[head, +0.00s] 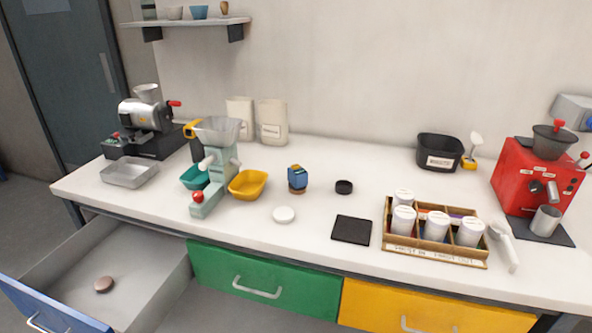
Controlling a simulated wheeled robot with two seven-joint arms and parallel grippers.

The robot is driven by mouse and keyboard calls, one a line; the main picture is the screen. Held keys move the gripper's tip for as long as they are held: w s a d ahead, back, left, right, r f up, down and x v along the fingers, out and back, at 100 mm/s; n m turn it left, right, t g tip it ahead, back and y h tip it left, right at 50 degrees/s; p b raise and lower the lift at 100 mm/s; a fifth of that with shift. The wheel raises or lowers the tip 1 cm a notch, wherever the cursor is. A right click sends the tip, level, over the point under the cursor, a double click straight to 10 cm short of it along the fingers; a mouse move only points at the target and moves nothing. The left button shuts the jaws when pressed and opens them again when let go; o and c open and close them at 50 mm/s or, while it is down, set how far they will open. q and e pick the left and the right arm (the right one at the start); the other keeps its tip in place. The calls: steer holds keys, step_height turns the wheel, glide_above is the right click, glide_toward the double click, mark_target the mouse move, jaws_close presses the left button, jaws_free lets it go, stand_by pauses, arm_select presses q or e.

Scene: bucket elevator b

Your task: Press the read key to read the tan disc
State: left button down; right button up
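A small blue device (297,173) stands upright on the white counter near the middle. Its lower end looks brown or tan; I cannot tell whether that is its own base or a disc under it. A read key is too small to make out. A brownish-pink disc (103,284) lies flat in the open drawer at the lower left. A white round disc (284,214) lies on the counter in front of the blue device. A small black round piece (344,187) lies to its right. Neither of my grippers is in view.
A green mill (217,165) with a yellow tray (248,184) stands left of the blue device. A black square pad (352,230) and a wooden rack (433,252) of white-lidded jars are to the right. The blue-fronted drawer (55,303) juts out. The counter around the device is mostly clear.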

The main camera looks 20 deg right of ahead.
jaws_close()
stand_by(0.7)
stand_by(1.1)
